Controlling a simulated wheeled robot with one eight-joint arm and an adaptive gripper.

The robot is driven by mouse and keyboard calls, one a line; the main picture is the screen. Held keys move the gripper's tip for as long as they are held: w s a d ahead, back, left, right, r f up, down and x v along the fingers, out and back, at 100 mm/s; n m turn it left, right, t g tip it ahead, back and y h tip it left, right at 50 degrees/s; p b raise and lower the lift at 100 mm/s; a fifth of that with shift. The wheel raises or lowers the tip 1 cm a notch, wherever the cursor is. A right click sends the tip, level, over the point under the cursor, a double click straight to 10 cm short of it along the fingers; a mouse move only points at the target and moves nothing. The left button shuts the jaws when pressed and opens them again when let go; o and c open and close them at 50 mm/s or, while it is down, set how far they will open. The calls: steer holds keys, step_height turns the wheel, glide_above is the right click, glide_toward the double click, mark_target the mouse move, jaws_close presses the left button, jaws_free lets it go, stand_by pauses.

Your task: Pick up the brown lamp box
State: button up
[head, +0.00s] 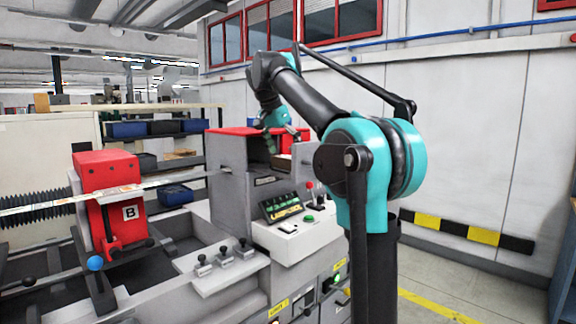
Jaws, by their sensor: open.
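My gripper (280,140) is at the far end of my arm, over the top of the grey machine housing with the red top (235,131). It is small in this view and looks open, with nothing visible in it. A small brown patch (283,162) shows just below it on the housing, which may be the brown lamp box. It is partly hidden, and I cannot tell whether the gripper touches it.
A control panel with a screen (281,207) and a red-knobbed lever (310,187) stands below the housing. A red unit marked B (108,190) is at left. Dark bins (163,127) sit on shelves behind. A wall with a striped bumper (468,232) is at right.

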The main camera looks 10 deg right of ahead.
steer(key=shift+x, duration=1.25)
steer(key=c, duration=1.1)
steer(key=shift+o, duration=0.2)
